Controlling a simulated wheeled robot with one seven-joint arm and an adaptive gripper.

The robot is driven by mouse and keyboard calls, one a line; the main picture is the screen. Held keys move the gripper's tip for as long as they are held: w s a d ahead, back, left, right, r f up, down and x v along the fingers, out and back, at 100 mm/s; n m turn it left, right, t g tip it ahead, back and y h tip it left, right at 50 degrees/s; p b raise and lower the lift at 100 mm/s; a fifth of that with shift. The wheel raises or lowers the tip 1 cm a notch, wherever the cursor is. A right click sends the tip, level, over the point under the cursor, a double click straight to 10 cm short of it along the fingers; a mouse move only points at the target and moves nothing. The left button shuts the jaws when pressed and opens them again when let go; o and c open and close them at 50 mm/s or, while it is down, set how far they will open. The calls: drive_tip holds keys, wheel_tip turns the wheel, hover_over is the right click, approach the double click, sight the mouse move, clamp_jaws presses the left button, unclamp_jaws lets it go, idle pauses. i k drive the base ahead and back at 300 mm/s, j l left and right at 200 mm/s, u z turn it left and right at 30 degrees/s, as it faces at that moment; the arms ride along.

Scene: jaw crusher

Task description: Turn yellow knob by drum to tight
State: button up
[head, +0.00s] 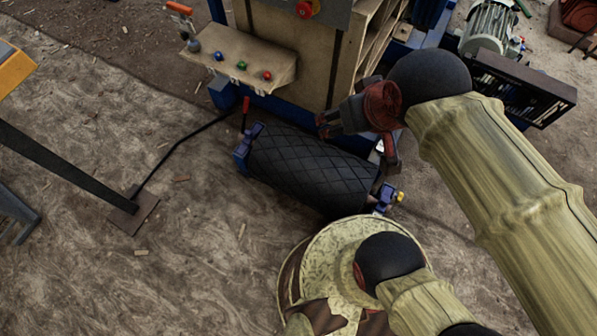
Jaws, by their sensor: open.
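The drum (310,168) is a black roller with a diamond pattern, lying low in front of the blue machine base. A small yellow knob (400,196) sits at the drum's right end, beside a blue bracket (383,196). My gripper (357,143) is above and behind the drum's right half in the picture. Its dark fingers are spread apart, with nothing seen between them. The knob is clear of the fingers, a little below and to the right of them. Whether the knob is loose or tight cannot be seen.
A panel with several coloured buttons (238,58) and an orange-handled lever (180,9) stand at upper left. A red-handled part (246,105) is at the drum's left end. A dark ribbed frame (515,85) lies at right. Open ground (180,230) is at left.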

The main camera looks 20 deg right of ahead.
sight(398, 197)
drive_tip(key=k+l, duration=0.2)
drive_tip(key=l, duration=0.15)
drive_tip(key=k+l, duration=0.15)
drive_tip(key=l, duration=0.2)
drive_tip(key=k+l, duration=0.2)
drive_tip(key=l, duration=0.15)
drive_tip(key=k+l, duration=0.15)
drive_tip(key=l, duration=0.2)
drive_tip(key=k+l, duration=0.2)
drive_tip(key=l, duration=0.15)
drive_tip(key=k+l, duration=0.15)
drive_tip(key=l, duration=0.2)
drive_tip(key=i+l+u, duration=0.2)
drive_tip(key=l, duration=0.5)
drive_tip(key=l+u, duration=0.2)
drive_tip(key=l, duration=0.45)
drive_tip(key=u, duration=1.55)
